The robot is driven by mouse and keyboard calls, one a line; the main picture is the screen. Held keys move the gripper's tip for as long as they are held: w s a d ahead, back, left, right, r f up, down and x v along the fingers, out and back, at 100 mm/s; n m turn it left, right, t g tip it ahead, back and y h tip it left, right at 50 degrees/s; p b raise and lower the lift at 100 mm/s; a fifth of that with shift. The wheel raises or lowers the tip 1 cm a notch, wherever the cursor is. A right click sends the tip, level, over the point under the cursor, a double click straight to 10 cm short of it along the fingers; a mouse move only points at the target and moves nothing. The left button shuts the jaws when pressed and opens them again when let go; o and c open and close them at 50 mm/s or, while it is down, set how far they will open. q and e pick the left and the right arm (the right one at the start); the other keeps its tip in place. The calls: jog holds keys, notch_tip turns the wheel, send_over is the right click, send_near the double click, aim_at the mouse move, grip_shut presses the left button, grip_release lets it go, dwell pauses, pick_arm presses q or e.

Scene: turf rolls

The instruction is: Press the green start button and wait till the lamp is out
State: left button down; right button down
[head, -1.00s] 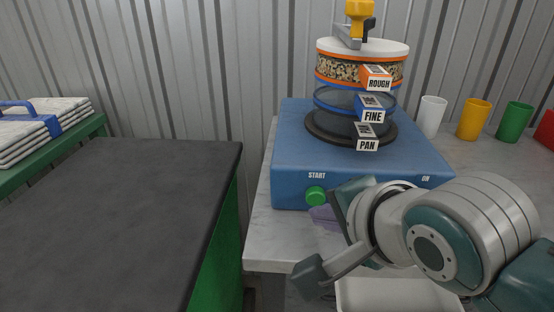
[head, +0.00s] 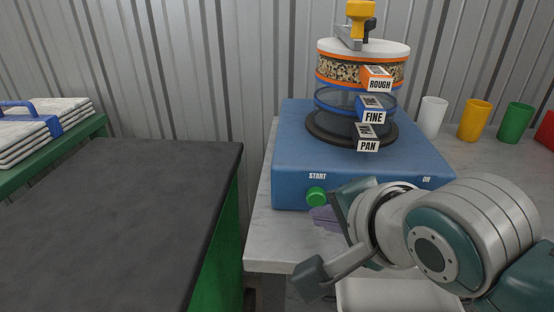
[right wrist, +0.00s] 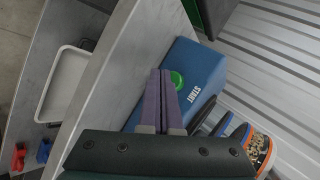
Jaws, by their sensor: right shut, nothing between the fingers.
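The green start button (head: 316,196) sits on the front of the blue shaker base (head: 300,150), under the word START. It also shows in the right wrist view (right wrist: 177,80). My right gripper (head: 318,214) is shut and empty, its purple fingertips just below the button. In the right wrist view the fingertips (right wrist: 160,73) are close beside the button; I cannot tell whether they touch it. The lamp itself is not visible; my right arm covers part of the front there. My left gripper is not in view.
A sieve stack (head: 330,98) marked ROUGH, FINE and PAN stands clamped on the base. White, yellow and green cups (head: 474,120) stand behind right. A white tray (head: 400,294) lies below my arm. The dark tabletop (head: 120,215) at left is clear.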

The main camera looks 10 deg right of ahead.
jog(key=shift+w, duration=0.15)
dwell(0.4)
jog(key=shift+w+d, duration=0.1)
jog(key=shift+w, duration=0.15)
jog(key=shift+w+d, duration=0.15)
jog(key=shift+w, duration=0.35)
dwell(0.8)
dwell(0.3)
jog(key=shift+s+a+r+p, duration=0.15)
jog(key=shift+s+a+p, duration=0.05)
jog(key=shift+s+p, duration=0.55)
jog(key=shift+s, duration=0.15)
